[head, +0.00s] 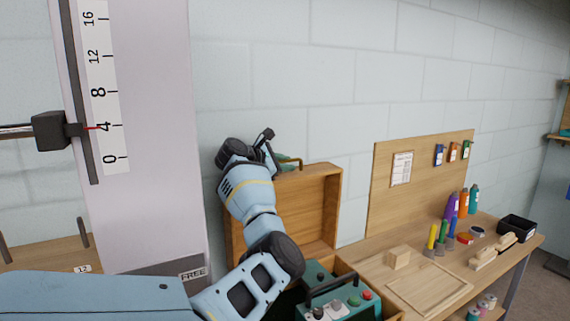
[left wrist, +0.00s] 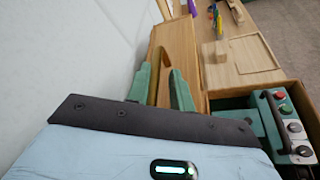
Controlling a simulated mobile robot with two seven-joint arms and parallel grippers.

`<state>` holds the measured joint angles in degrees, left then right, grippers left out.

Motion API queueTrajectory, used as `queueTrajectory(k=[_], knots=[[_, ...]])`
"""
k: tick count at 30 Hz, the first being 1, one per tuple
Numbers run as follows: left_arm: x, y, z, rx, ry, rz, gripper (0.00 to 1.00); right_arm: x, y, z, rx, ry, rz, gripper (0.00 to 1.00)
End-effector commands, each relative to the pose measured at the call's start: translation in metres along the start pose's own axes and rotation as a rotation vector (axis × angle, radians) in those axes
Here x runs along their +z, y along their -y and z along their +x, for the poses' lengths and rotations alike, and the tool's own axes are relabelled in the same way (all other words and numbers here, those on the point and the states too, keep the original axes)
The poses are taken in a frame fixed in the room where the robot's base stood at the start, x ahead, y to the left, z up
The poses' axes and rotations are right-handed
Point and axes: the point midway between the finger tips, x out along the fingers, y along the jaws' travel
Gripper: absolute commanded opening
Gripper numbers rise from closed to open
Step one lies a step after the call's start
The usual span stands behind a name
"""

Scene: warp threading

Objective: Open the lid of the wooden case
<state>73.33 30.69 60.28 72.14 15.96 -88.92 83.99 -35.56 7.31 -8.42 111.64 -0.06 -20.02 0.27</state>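The wooden case (head: 346,268) stands at the bench's near left end, and its lid (head: 330,200) stands raised, roughly upright, near the wall. A brass-coloured handle (head: 291,161) shows at the lid's top edge. My left gripper (head: 277,152) is at that top edge, beside the handle. In the left wrist view its two green fingers (left wrist: 161,76) are apart, with the lid's wood (left wrist: 177,42) beyond them. No firm hold on the handle shows. A teal device (head: 342,299) with a black carrying handle, knobs and buttons sits in the case. My right gripper is not in view.
The workbench (head: 385,252) to the right holds a wooden block (head: 398,257), a shallow tray (head: 428,306), coloured bottles (head: 462,203) and a black bin (head: 517,228). A pegboard panel (head: 378,190) stands behind it. A white scale panel (head: 150,150) is at left.

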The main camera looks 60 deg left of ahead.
Motion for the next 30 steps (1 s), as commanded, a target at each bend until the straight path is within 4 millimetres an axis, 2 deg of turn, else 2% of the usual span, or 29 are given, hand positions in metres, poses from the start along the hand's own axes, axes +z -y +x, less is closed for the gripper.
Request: queueTrajectory(k=[2, 11, 14, 24, 30], knots=[[0.000, 0.000, 0.000, 0.000, 0.000, 0.001, 0.32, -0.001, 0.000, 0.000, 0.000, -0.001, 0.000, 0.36], [0.000, -0.002, -0.004, 0.004, -0.001, 0.002, 0.32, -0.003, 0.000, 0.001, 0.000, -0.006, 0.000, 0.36], [-0.001, -0.002, -0.013, 0.006, -0.002, 0.002, 0.32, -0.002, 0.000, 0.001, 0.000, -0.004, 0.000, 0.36], [0.000, -0.001, -0.064, 0.005, -0.001, 0.001, 0.32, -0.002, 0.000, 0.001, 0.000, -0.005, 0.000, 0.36], [0.000, -0.001, -0.077, 0.002, -0.001, 0.001, 0.32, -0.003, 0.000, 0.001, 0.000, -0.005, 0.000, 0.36]])
